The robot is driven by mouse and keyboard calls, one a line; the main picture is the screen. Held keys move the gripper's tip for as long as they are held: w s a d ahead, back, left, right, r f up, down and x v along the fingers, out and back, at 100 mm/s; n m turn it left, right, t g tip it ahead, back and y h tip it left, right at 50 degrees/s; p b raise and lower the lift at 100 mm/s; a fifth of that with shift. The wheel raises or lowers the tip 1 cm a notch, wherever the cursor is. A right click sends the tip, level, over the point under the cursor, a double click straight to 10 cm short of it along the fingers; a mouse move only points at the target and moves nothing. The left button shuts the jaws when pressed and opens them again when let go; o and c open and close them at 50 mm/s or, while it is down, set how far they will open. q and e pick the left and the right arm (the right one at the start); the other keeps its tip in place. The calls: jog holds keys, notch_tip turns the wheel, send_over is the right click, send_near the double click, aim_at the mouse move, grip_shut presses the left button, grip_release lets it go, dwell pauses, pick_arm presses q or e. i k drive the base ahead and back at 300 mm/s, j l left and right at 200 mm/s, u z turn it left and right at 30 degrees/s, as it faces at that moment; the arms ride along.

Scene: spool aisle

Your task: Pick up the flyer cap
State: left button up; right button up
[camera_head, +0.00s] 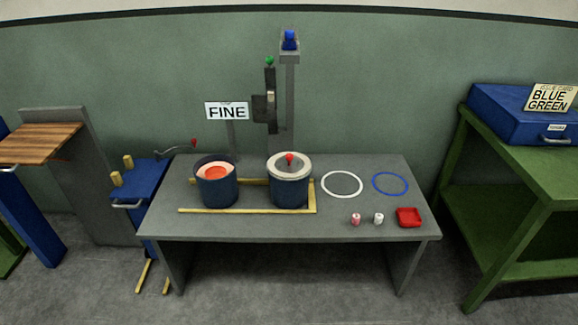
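No label marks the flyer cap, so I cannot be sure which thing it is. A pale round lid with a red knob (289,161) sits on top of the right dark blue can (290,192) on the grey table (250,226); it may be the cap. The left dark blue can (217,188) is open at the top and shows an orange-red round thing (215,173) inside. Neither of my grippers is in view.
Yellow strips (240,211) frame the cans. A white ring (327,192), a blue ring (376,188), two small spools and a red tray (409,224) lie at right. A "FINE" sign (227,111) and post stand behind. A green bench (529,183) holds a blue case (500,122).

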aim_at(284, 166)
jog(key=i+j+z, duration=0.2)
jog(key=i, duration=0.25)
jog(key=i+j+z, duration=0.15)
jog(key=i, duration=0.3)
jog(key=i+j+z, duration=0.2)
jog(key=i, duration=0.2)
